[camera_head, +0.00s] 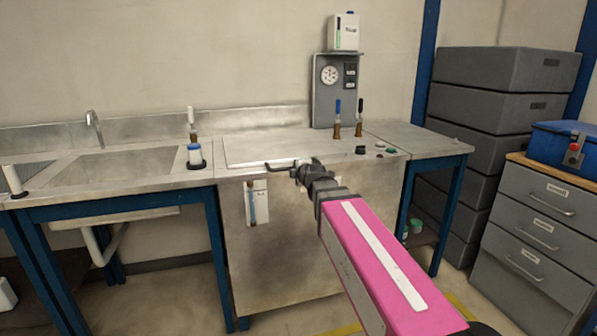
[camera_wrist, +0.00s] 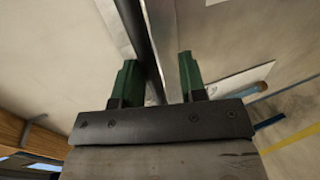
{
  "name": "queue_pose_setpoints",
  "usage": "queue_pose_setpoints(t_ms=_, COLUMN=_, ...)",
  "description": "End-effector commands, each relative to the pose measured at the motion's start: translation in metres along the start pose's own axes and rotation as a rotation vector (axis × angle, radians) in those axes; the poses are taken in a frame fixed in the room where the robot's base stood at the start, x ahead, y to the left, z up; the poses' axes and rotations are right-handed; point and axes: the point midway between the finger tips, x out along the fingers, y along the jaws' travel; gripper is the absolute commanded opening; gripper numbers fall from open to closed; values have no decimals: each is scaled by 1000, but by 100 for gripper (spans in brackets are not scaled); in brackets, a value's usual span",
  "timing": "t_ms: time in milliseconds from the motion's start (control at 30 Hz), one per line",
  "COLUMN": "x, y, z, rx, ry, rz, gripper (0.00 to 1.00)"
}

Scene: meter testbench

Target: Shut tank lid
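The tank lid (camera_head: 265,148) is a flat metal panel on top of the steel tank bench (camera_head: 300,240). It looks flat and down; a small gap at its edge cannot be told. Its dark bar handle (camera_head: 279,166) sticks out along the front edge. My gripper (camera_head: 300,170) is at the right end of the handle, its fingers hardly visible in the head view. In the wrist view, the green fingertips of my gripper (camera_wrist: 158,78) stand apart. A long dark bar (camera_wrist: 148,45), seemingly the handle, runs between them, with free space toward the right finger.
A gauge panel (camera_head: 328,91) and two upright valves (camera_head: 337,120) stand at the back right of the bench. A sink (camera_head: 115,165) is further left, drawers (camera_head: 540,235) right.

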Motion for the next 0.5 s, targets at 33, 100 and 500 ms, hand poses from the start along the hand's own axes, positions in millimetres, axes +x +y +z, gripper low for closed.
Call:
queue_pose_setpoints(t_ms=33, x=3, y=-11, z=0, rx=1, ry=6, rz=-41, gripper=42)
queue_pose_setpoints(t_ms=100, x=2, y=-11, z=0, rx=1, ry=6, rz=-40, gripper=42)
queue_pose_setpoints(t_ms=500, x=-2, y=-9, z=-1, rx=0, ry=7, rz=-37, gripper=42)
